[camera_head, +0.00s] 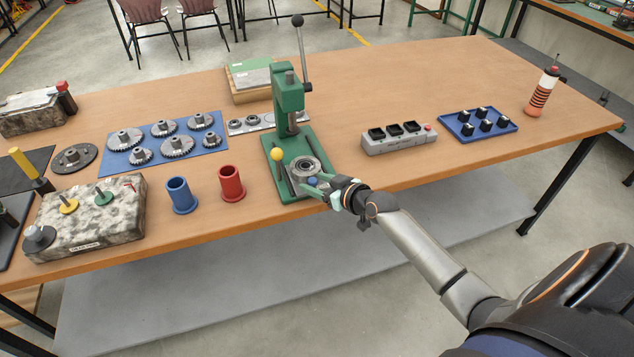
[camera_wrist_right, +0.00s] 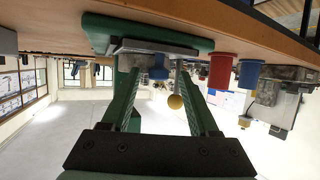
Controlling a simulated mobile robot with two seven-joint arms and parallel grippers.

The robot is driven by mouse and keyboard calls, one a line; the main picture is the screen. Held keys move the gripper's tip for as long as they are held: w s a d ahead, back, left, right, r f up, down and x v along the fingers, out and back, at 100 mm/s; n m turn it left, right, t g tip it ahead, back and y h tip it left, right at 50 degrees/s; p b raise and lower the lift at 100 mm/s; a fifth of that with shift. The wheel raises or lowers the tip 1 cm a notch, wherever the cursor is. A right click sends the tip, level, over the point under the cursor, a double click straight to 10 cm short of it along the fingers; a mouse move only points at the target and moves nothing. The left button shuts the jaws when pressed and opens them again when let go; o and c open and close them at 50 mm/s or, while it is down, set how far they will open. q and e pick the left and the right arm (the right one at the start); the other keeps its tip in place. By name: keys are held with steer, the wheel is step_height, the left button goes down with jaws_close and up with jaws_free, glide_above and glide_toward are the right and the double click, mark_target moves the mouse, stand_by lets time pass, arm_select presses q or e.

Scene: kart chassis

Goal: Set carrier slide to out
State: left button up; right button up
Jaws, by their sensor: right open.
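The green press (camera_head: 291,160) stands near the front edge of the table, with its column at the back of its base. My right gripper (camera_head: 328,186) is open at the front of the press. In the right wrist view its green fingers (camera_wrist_right: 163,88) stand apart with the blue knob in line between them. Contact cannot be told. My left gripper is not in view.
A yellow ball (camera_head: 277,154) sits left of the carrier. Red (camera_head: 231,184) and blue (camera_head: 181,195) cups stand left of the press. The press lever (camera_head: 302,50) rises high. A grey box (camera_head: 398,139) stands to the right. The table is clear behind it.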

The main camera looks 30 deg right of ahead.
steer(key=v, duration=1.2)
steer(key=shift+s+p, duration=0.3)
steer(key=shift+p, duration=0.1)
steer(key=s+a+f+g, duration=0.4)
steer(key=s+a+f, duration=1.2)
steer(key=a+f, duration=0.1)
steer(key=shift+s+a, duration=0.2)
steer(key=shift+a, duration=0.4)
steer(key=shift+f, duration=0.1)
stand_by(0.6)
